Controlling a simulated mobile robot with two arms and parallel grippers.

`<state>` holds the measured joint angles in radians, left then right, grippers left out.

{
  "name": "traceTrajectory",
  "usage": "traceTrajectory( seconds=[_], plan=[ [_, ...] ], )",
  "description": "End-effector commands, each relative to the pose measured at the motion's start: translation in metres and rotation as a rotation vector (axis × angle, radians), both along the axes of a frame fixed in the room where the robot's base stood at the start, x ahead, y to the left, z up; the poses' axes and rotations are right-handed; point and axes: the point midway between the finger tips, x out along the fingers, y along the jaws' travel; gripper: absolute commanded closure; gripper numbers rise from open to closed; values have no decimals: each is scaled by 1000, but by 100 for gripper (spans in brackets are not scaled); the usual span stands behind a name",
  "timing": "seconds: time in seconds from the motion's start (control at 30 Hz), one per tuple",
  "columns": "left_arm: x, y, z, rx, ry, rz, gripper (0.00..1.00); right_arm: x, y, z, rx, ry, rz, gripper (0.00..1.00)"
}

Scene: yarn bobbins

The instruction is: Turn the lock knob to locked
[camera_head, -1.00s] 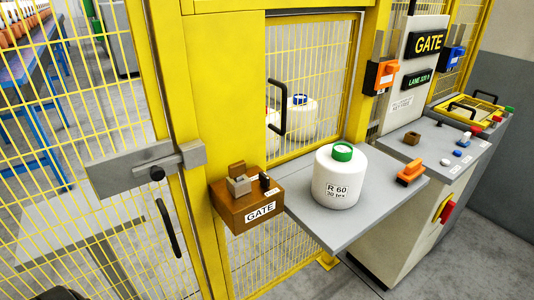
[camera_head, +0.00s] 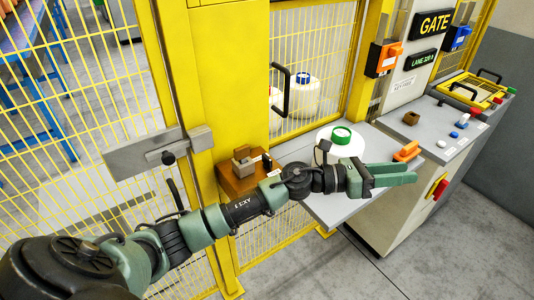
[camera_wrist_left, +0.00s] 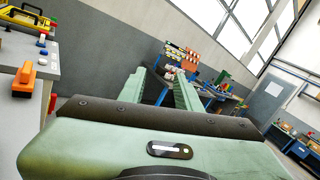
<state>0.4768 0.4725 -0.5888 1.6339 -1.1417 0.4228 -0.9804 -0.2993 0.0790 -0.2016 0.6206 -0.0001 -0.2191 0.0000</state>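I cannot tell for sure which part is the lock knob. A brown box (camera_head: 236,183) on the yellow gate post carries a small brown and grey block (camera_head: 243,160); my left arm hides its front label. A dark brown knob (camera_head: 411,118) and an orange handle (camera_head: 406,151) stand on the grey console. My left gripper (camera_head: 412,173) reaches past the white bobbin to the front of the console, apart from both. In the left wrist view its fingers (camera_wrist_left: 160,80) are apart with nothing between them. The orange handle (camera_wrist_left: 24,78) shows at left there. My right gripper is not in view.
A white bobbin with a green cap (camera_head: 341,135) stands on a grey shelf (camera_head: 325,210), partly hidden by my arm. A slide bolt (camera_head: 160,153) is on the yellow gate. A red switch (camera_head: 439,188) is on the console front. Floor at lower right is clear.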

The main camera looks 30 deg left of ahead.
Motion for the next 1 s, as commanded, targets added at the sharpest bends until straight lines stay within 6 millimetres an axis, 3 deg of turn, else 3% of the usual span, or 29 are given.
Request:
traceTrajectory(
  seconds=[0.07, 0.17, 0.27, 0.3, 0.4, 0.53, 0.6, 0.7, 1.0],
  plan=[
    [6, 4, -18, 336, -173, -138, 66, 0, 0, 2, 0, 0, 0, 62],
    [13, 43, -55, 761, -322, -329, 66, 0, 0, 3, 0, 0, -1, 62],
    [23, 118, -79, 1146, -373, -517, 66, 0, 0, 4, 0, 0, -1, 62],
    [25, 154, -82, 1278, -363, -588, 66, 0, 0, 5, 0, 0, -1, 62],
    [23, 238, -74, 1529, -293, -744, 66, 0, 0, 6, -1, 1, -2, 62],
    [10, 314, -53, 1702, -173, -885, 66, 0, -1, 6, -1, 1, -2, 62],
    [4, 336, -45, 1741, -127, -927, 66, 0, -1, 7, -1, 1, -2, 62],
    [-2, 350, -41, 1764, -94, -959, 66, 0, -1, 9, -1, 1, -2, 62],
    [-3, 351, -82, 1764, -88, -966, 66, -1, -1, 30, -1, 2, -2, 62]
  ],
)
